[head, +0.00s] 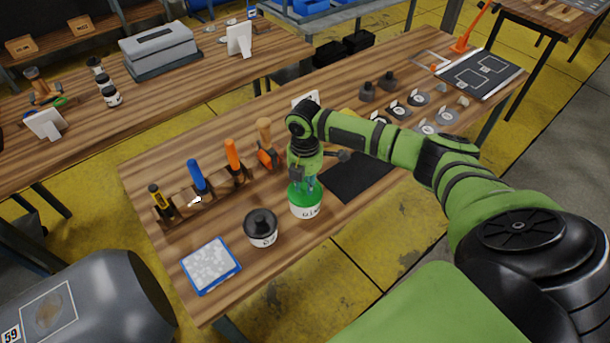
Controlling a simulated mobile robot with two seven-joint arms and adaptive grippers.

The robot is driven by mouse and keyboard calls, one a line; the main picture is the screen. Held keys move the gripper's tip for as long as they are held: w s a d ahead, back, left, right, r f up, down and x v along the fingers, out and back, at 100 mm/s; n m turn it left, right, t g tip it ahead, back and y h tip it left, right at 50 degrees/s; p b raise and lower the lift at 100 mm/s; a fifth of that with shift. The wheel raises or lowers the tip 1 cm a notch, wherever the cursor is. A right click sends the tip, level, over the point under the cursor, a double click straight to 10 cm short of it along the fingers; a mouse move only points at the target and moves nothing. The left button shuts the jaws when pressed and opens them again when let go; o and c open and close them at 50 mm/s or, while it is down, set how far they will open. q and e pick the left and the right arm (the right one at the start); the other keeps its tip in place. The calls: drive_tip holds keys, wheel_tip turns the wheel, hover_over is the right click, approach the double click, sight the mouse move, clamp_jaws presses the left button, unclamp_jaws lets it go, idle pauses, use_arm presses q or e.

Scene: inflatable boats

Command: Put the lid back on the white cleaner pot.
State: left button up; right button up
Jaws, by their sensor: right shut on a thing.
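The white pot (306,211) stands near the front edge of the wooden bench, with dark lettering on its side. A green lid (298,199) is at its top, over the mouth; I cannot tell whether it is seated or just above the rim. My right gripper (309,184) points down from above and is shut on the green lid. The gripper and wrist hide part of the lid. My left gripper is not in view.
A white pot with a black top (261,226) stands close on the left. A blue tray (211,265) lies at the bench's left front corner. A tool rack (213,196) is behind. A black mat (358,178) lies to the right, under my arm.

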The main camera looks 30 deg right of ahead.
idle(0.4)
drive_tip(key=o, duration=1.4)
drive_tip(key=shift+o, duration=0.2)
drive_tip(key=shift+r+p, duration=3.55)
drive_tip(key=shift+p, duration=0.25)
clamp_jaws()
